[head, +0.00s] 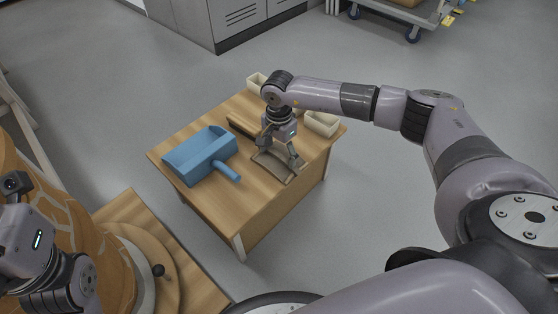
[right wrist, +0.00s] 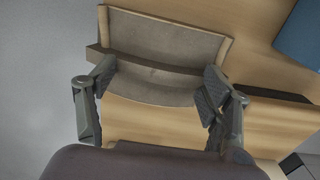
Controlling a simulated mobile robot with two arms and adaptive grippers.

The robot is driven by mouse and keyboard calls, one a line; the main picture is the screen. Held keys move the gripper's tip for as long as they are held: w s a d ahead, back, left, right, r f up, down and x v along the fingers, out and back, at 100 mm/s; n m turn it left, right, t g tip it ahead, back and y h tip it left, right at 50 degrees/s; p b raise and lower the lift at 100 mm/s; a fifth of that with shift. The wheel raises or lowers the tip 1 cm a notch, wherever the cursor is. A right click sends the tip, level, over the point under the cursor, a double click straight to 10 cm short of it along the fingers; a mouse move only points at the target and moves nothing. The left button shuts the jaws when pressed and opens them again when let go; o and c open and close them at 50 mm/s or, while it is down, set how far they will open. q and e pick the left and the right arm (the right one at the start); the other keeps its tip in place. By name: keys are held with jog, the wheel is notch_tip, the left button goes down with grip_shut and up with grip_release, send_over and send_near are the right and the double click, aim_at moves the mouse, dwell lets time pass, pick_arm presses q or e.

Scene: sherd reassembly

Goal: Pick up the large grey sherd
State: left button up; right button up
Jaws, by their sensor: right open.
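The large grey sherd (head: 275,165) lies near the front right edge of the small wooden table, and it fills the upper middle of the right wrist view (right wrist: 165,38). It is a curved grey-brown plate with pale broken edges; a darker band crosses it. My right gripper (head: 279,152) is above the sherd, pointing down. In the right wrist view its fingers (right wrist: 158,95) are apart and empty, one toward each side of the sherd; I cannot tell whether they touch it. My left gripper (head: 25,240) is at the left edge, its fingertips not clearly visible.
A blue dustpan (head: 200,153) lies left of the sherd on the table (head: 225,205). Pale bins (head: 322,124) stand at the right and back edges, with a dark slotted piece (head: 241,125) between. A large brown vessel (head: 100,222) stands on a turntable at left.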

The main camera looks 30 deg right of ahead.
jog(key=shift+c, duration=0.5)
jog(key=c, duration=1.3)
jog(key=shift+c, duration=0.5)
jog(key=shift+r, duration=0.15)
